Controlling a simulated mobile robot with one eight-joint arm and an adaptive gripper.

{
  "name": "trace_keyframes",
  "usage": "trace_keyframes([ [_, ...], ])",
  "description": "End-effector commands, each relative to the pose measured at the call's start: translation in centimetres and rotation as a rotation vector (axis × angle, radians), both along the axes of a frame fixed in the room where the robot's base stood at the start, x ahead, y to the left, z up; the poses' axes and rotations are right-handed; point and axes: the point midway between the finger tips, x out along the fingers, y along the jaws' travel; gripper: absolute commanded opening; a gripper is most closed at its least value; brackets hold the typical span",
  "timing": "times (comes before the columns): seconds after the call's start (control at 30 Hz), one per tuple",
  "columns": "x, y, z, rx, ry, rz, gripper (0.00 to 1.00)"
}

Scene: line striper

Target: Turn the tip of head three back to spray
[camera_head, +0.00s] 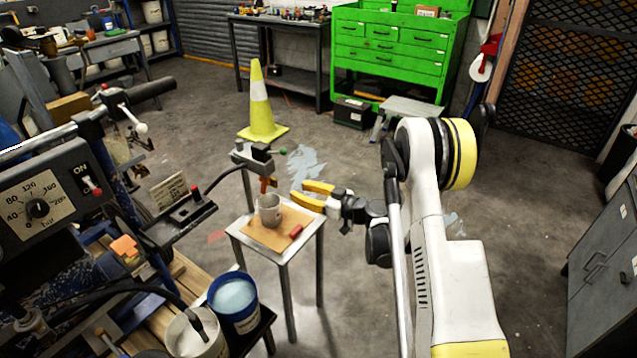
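A line striper stands on the left, its control panel (42,205) with a dial and a red-topped switch. A spray head (256,157) is held out over a small table, with a green knob on its right and an orange tip (268,183) pointing down. Which way the tip is turned is too small to tell. I cannot read a head number. My gripper (297,190) has two yellow fingers, apart with nothing between them. It is just right of and slightly below the orange tip, apart from it.
The small table (240,234) holds cardboard, a grey cup (269,209) and a red object (296,231). A blue bucket (234,303) stands at its front left. A yellow cone (261,110) and green tool cabinet (393,48) are behind.

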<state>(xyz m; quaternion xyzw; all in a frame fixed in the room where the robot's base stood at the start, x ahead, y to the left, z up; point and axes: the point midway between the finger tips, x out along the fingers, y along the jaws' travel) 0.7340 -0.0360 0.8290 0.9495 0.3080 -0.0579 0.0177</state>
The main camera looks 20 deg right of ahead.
Motion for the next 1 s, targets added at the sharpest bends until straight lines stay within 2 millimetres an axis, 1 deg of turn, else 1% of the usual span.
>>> trace_keyframes([
  [0.17,0.9,0.7,-0.2,0.001,-0.002,0.002,0.32],
  [0.7,6.3,4.7,-1.0,0.0,0.0,0.001,0.32],
  [0.8,7.1,5.1,-1.1,0.0,0.0,0.001,0.32],
  [1.0,7.9,5.7,-1.2,0.0,0.0,0.0,0.32],
])
